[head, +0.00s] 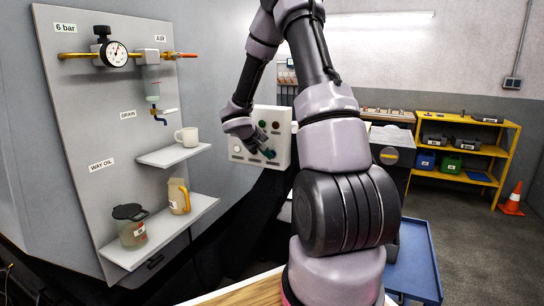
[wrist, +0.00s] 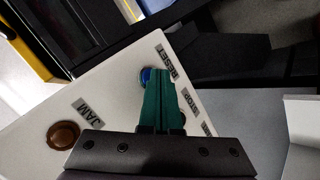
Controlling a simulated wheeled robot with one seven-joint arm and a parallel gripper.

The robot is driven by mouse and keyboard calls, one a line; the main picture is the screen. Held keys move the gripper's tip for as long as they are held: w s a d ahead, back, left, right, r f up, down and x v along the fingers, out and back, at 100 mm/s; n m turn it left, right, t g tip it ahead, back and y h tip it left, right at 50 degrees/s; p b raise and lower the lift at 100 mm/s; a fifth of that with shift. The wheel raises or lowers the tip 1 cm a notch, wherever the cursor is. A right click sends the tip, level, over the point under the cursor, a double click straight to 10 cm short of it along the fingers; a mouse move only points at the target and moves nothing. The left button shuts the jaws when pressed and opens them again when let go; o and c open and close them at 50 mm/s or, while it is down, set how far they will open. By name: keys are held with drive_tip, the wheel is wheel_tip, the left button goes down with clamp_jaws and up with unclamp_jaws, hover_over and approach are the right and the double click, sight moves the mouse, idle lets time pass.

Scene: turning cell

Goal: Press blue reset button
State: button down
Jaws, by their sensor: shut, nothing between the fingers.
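The blue reset button (wrist: 147,75) sits on a white control panel (wrist: 105,75), beside the RESET label (wrist: 166,62). The fingers partly cover the button. My gripper (wrist: 163,70) has teal fingers, shut together and empty, with their tips right at the button in the wrist view. I cannot tell whether they touch it. In the head view my gripper (head: 269,153) is at the lower right part of the white panel (head: 280,120), and the blue button cannot be made out apart from the fingers.
A brown round button (wrist: 63,134) sits by a JAM label on the same panel. A grey board with a gauge (head: 115,53), a mug (head: 187,136) and jugs on shelves stands left. A yellow rack (head: 463,122) and cone stand far right. A blue tray (head: 418,260) is lower right.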

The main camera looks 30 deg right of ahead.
idle(0.4)
drive_tip(key=shift+s+a, duration=0.45)
drive_tip(key=shift+a, duration=0.15)
drive_tip(key=s+a, duration=0.1)
drive_tip(key=a, duration=0.1)
drive_tip(key=s+a, duration=0.2)
idle(0.4)
drive_tip(key=shift+s, duration=0.1)
idle(0.6)
